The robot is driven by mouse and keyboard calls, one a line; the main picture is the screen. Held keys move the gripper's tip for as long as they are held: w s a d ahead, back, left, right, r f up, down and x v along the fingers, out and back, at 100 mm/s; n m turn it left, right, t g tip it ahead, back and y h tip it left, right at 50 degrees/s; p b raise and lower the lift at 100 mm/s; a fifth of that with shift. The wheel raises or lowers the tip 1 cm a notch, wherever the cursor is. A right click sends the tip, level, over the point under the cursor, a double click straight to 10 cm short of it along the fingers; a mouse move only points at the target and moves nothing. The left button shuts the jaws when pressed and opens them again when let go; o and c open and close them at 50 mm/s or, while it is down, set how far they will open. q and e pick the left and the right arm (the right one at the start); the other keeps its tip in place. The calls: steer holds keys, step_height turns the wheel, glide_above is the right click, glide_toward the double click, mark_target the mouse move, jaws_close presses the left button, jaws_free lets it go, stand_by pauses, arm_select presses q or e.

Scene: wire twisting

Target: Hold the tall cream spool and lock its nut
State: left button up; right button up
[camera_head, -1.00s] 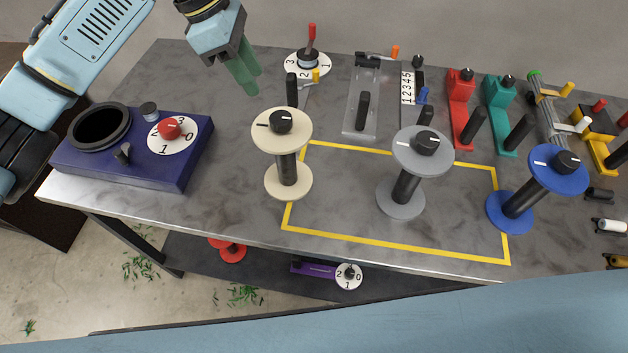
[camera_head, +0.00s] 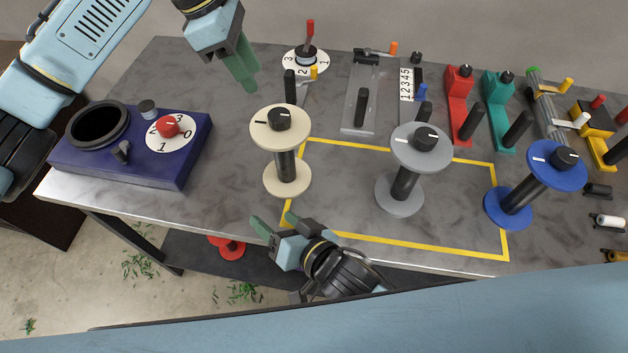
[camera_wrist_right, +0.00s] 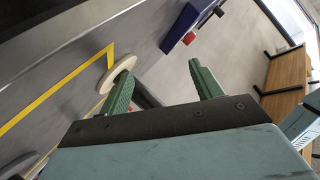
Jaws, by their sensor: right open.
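The tall cream spool (camera_head: 286,178) stands upright on the grey table at the left edge of the yellow outline, with a dark post. Its black nut (camera_head: 279,119) with a white mark sits on the top disc. My right gripper (camera_head: 277,224) is open and empty, in front of the spool's base and apart from it. In the right wrist view its green fingers are spread (camera_wrist_right: 161,69), and a cream disc (camera_wrist_right: 117,72) shows partly behind one finger. My left gripper (camera_head: 241,66) is above and left of the spool, apart from it; its fingers overlap in view.
A grey spool (camera_head: 400,195) and a blue spool (camera_head: 507,210) stand to the right. A purple box (camera_head: 120,165) with a red knob is at the left. Levers and clamps, including a numbered dial (camera_head: 304,61), line the back. Table between box and cream spool is clear.

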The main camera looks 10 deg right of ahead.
mark_target(280, 153)
steer(key=w+d+r+n+t+h, duration=0.2)
steer(key=w+d+r+n, duration=0.2)
steer(key=w+d+n, duration=0.25)
steer(key=shift+m, duration=0.35)
steer(key=x, duration=1.2)
steer(key=shift+s+f, duration=0.1)
steer(key=shift+f, duration=0.2)
